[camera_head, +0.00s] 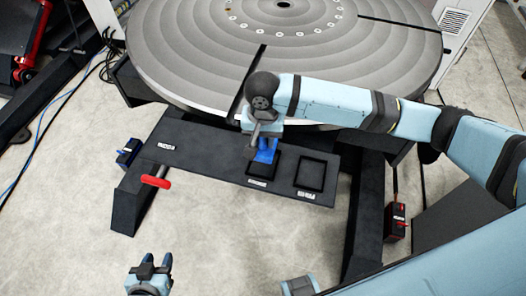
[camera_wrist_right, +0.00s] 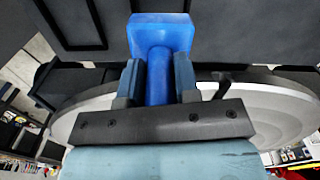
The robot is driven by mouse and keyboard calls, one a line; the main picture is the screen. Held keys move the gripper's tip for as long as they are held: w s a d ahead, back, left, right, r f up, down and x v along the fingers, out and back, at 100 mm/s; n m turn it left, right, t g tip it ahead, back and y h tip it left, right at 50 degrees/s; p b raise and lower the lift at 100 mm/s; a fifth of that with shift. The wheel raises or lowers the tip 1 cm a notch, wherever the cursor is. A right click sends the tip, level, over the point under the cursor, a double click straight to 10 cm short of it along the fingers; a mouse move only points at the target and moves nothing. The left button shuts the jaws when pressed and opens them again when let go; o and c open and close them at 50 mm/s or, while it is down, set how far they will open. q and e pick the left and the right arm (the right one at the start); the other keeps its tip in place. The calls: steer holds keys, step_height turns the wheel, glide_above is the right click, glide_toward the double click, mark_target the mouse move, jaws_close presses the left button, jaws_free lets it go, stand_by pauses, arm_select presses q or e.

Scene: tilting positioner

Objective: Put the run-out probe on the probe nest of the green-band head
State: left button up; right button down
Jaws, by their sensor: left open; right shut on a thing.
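My right gripper (camera_head: 265,143) is shut on a blue piece (camera_head: 266,155) with a round stem and a square block end. It may be the run-out probe; no readable label shows on it. In the right wrist view the stem of the blue piece (camera_wrist_right: 159,75) sits between the two fingers of the right gripper (camera_wrist_right: 158,82). In the head view the piece is over or at the left square frame (camera_head: 262,172) on the dark bench; I cannot tell if they touch. My left gripper (camera_head: 149,270) is open and empty over the floor. I see no green band or probe nest.
The dark bench (camera_head: 205,160) also has an empty right square frame (camera_head: 311,176) and a red handle (camera_head: 156,182). A big round grooved table (camera_head: 200,60) stands behind. Small boxes sit left (camera_head: 129,153) and right (camera_head: 396,222). The front left floor is clear.

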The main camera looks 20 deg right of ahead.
mark_target(263, 153)
step_height(263, 153, down, 7)
steer(key=shift+r, duration=0.2)
stand_by(0.3)
steer(key=c, duration=0.8)
jaws_free()
steer(key=shift+f, duration=0.1)
steer(key=shift+c, duration=0.2)
step_height(263, 153, up, 12)
steer(key=shift+r, duration=0.15)
